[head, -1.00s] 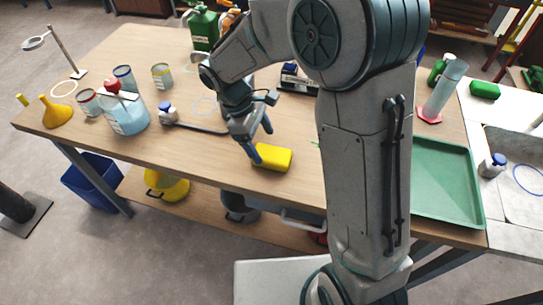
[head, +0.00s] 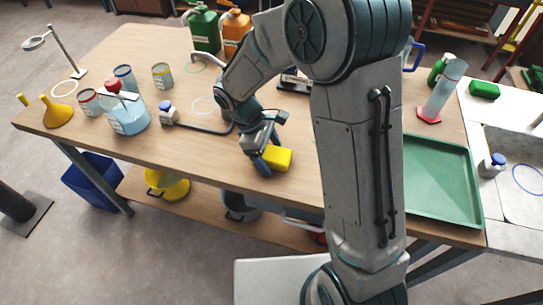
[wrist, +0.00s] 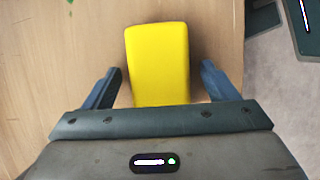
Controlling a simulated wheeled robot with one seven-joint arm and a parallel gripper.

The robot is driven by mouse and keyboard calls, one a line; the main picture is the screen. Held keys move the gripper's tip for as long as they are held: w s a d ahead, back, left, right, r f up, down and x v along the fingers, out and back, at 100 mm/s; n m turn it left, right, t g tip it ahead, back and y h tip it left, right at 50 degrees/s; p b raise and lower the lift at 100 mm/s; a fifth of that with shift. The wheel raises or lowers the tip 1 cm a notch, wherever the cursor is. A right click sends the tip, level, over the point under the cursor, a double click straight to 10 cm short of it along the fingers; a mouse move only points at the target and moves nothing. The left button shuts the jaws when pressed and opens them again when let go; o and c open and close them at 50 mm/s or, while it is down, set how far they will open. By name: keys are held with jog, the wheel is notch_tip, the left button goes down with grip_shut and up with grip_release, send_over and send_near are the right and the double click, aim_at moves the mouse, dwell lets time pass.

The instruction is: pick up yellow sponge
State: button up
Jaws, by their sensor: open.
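The yellow sponge (head: 278,158) lies on the wooden table near its front edge. My gripper (head: 263,166) is low over the table at the sponge's left end in the head view. In the wrist view the sponge (wrist: 158,62) stands between the two blue fingers of my gripper (wrist: 160,85). The fingers are wide apart, with a gap on each side of the sponge. The sponge's near end is hidden behind the gripper body in the wrist view, and its left end is partly covered by the fingers in the head view.
A green tray (head: 437,212) lies to the right on the table. A bent dark rod (head: 203,129) lies behind and left of my gripper. The table front edge is close.

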jog(key=shift+f, duration=0.1)
jog(key=c, duration=1.1)
jog(key=shift+o, duration=0.2)
